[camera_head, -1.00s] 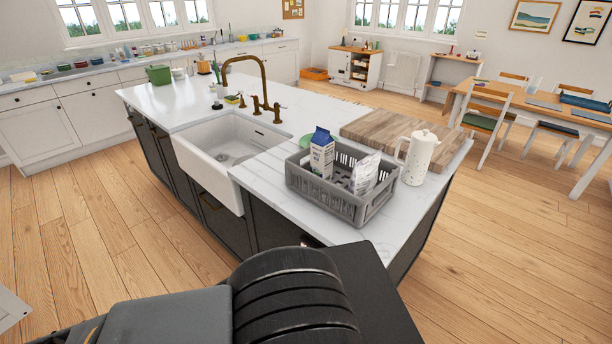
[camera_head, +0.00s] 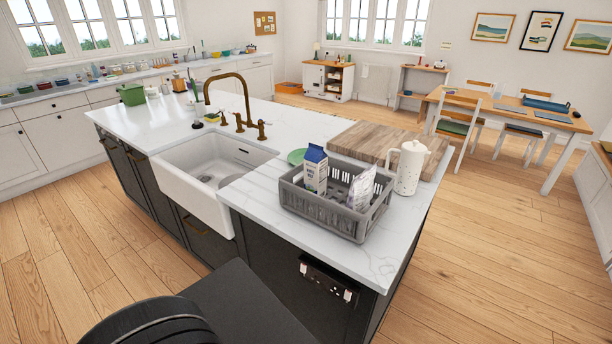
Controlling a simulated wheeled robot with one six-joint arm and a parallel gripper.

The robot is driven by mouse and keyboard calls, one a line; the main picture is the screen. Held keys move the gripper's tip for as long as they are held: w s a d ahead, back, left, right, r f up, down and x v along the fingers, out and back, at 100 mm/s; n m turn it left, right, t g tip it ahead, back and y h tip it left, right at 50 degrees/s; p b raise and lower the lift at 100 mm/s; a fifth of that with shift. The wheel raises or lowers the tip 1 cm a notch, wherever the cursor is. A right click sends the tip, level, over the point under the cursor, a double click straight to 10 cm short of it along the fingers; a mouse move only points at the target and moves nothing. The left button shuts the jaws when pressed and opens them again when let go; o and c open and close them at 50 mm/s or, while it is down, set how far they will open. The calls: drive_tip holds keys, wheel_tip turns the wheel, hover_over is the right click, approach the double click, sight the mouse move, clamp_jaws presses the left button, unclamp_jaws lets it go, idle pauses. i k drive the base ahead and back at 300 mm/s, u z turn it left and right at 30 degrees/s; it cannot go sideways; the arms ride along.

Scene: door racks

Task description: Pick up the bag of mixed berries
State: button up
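A white and grey bag (camera_head: 361,188) stands upright in the right part of a grey plastic crate (camera_head: 322,209) on the island counter. It may be the bag of mixed berries, but its print is too small to read. A blue and white carton (camera_head: 314,170) stands in the same crate, to the left of the bag. The crate wall hides the bag's lower part. My gripper is not in view; only dark parts of my own body show at the bottom.
The white island counter (camera_head: 268,206) has a sink (camera_head: 205,165) left of the crate. Open wooden floor (camera_head: 500,250) lies to the right.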

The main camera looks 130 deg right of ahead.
sight(361, 193)
drive_tip(key=u, duration=2.95)
drive_tip(key=k, duration=2.35)
drive_tip(key=u, duration=0.55)
drive_tip(key=i, duration=1.05)
